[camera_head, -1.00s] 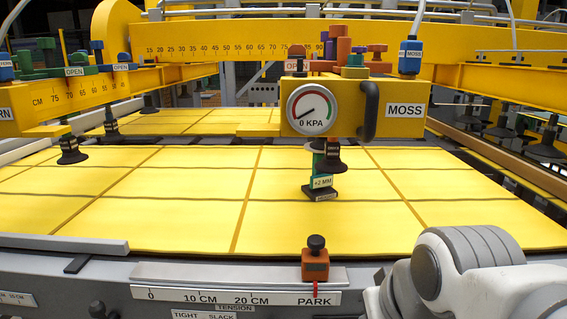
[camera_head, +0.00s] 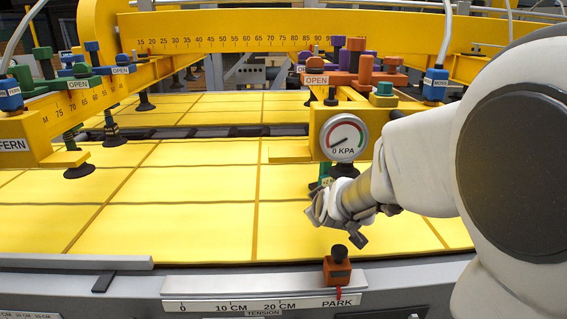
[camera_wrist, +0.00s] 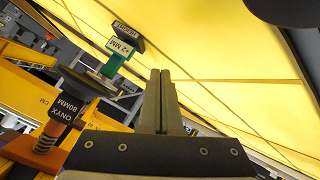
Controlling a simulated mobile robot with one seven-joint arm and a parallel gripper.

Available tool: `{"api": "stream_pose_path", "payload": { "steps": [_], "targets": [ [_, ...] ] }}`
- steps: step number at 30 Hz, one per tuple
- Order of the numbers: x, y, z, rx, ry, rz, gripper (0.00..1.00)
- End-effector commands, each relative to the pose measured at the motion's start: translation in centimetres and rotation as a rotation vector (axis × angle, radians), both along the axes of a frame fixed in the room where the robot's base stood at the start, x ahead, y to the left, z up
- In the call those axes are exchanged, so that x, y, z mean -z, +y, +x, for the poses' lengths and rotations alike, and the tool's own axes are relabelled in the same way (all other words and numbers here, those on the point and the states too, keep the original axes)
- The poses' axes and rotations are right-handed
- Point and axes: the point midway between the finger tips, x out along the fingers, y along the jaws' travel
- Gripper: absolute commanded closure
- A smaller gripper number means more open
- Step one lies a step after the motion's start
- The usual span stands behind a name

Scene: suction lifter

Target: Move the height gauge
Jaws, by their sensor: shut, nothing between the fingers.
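A small teal upright block marked "+2 MM", which I take as the height gauge, shows upside down in the wrist view (camera_wrist: 112,64), with its dark foot on the yellow sheet. In the head view only its green top (camera_head: 325,178) shows below the pressure dial; my gripper hides the rest. My gripper (camera_head: 325,217) is over the yellow sheet, in front of the gauge. In the wrist view its fingers (camera_wrist: 160,75) are together and empty, pointing just right of the gauge and apart from it in the picture.
The yellow beam with the pressure dial (camera_head: 344,138) hangs above the gauge. An orange slider with a black knob (camera_head: 337,268) sits at PARK on the front scale. A post marked "ONYX 80MM" (camera_wrist: 60,118) stands at left in the wrist view.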

Motion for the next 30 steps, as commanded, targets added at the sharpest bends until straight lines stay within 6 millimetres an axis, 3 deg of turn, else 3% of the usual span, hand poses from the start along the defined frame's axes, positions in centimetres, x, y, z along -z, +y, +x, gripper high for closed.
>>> {"api": "stream_pose_path", "payload": {
  "steps": [6, 12, 21, 30],
  "targets": [
    [2.1, 0.1, 5.1, -0.041, -0.132, -0.291, 1.00],
    [2.8, 0.7, 8.4, -0.077, -0.267, -0.605, 1.00],
    [2.0, 2.6, 10.5, -0.110, -0.427, -0.952, 1.00],
    [1.8, 2.5, 12.3, -0.110, -0.449, -0.999, 1.00]
  ]
}}
